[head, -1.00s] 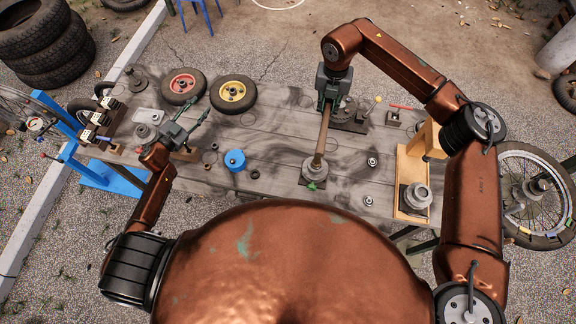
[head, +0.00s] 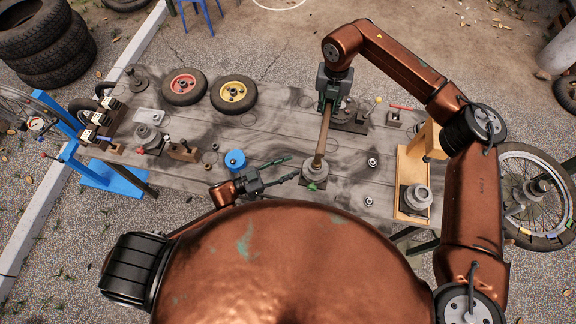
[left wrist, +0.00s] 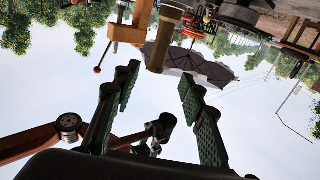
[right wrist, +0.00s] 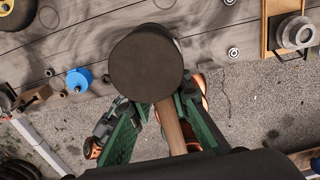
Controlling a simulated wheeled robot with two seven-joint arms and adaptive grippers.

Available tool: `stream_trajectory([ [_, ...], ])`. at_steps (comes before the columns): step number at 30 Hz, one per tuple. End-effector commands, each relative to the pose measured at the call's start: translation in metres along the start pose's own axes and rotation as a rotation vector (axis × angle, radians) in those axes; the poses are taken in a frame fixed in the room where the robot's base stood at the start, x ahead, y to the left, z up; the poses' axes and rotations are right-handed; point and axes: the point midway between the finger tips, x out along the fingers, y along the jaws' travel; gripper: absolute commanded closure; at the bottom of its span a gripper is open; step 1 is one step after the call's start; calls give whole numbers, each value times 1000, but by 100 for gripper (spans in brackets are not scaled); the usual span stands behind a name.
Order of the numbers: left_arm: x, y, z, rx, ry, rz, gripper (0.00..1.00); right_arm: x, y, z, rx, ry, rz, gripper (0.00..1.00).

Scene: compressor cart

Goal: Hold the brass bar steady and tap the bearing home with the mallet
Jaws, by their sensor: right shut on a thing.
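In the left wrist view the bar (left wrist: 165,40) shows between and beyond the spread fingers. My right gripper (head: 328,98) is above the bar's upper end. It is shut on the mallet's wooden handle; the dark round mallet head (right wrist: 146,65) fills the middle of the right wrist view and hides what is below.
A blue round container (head: 235,160) stands left of the hub, behind my left gripper. Red and yellow wheels (head: 232,94) lie at the back. A wooden stand (head: 412,175) with a grey part is at the right.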

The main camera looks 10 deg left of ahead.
Motion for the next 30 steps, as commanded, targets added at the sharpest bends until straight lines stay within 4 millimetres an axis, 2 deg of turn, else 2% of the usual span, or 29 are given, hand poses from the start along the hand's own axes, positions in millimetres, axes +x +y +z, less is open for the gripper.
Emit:
stream_trajectory([
  [5, 18, 2, -1, -2, 4, 3, 62, -1, 0, 0, 0, -1, 1, 100],
  [18, 93, 2, -1, -1, 3, 3, 62, -1, 0, 0, 0, -1, 1, 100],
  [24, 113, 1, -1, -1, 1, 2, 62, -1, 0, 0, 0, -1, 1, 100],
  [30, 119, 1, 0, -1, 0, 2, 62, -1, 0, 0, 0, -1, 1, 100],
])
